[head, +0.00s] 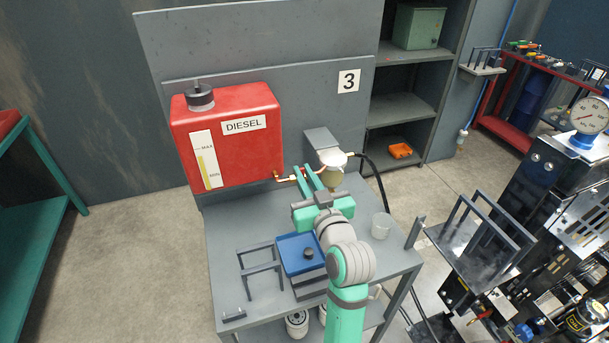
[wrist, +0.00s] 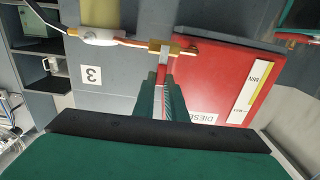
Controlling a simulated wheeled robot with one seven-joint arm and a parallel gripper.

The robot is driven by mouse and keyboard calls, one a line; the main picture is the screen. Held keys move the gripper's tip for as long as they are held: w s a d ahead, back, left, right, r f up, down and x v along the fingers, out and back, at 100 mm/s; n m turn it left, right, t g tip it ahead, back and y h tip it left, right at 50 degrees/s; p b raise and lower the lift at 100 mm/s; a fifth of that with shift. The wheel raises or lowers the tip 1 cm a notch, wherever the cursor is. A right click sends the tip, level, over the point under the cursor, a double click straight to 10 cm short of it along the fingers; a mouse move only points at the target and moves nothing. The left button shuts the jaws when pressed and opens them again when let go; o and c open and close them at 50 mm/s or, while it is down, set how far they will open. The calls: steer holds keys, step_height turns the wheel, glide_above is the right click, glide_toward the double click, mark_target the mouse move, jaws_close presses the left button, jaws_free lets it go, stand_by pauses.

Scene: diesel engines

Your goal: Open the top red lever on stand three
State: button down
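The stand marked three carries a red diesel tank (head: 230,140) with a brass valve (head: 285,177) at its lower right. In the wrist view, the brass valve (wrist: 172,49) has a red lever (wrist: 161,76) that extends down toward my fingers. My gripper (head: 303,168) is at the valve, with its two teal fingers apart. In the wrist view my gripper (wrist: 162,88) has one finger on each side of the lever's end. Whether either finger touches it I cannot tell. In the head view the lever is hard to make out near the fingers.
A filter bowl (head: 332,172) hangs right of the valve, with a black hose beside it. A blue tray (head: 296,255) and a clear cup (head: 381,225) stand on the grey bench (head: 225,232). An engine (head: 500,230) stands at the right. Floor is clear at the left.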

steer(key=shift+a, duration=0.1)
steer(key=s+a+f+n, duration=0.1)
steer(key=a+f+n, duration=0.3)
steer(key=n, duration=1.4)
steer(key=shift+s+f, duration=0.2)
steer(key=shift+f, duration=0.15)
stand_by(0.6)
steer(key=c, duration=1.8)
jaws_free()
steer(key=shift+a, duration=0.1)
steer(key=v, duration=1)
steer(key=shift+s, duration=0.4)
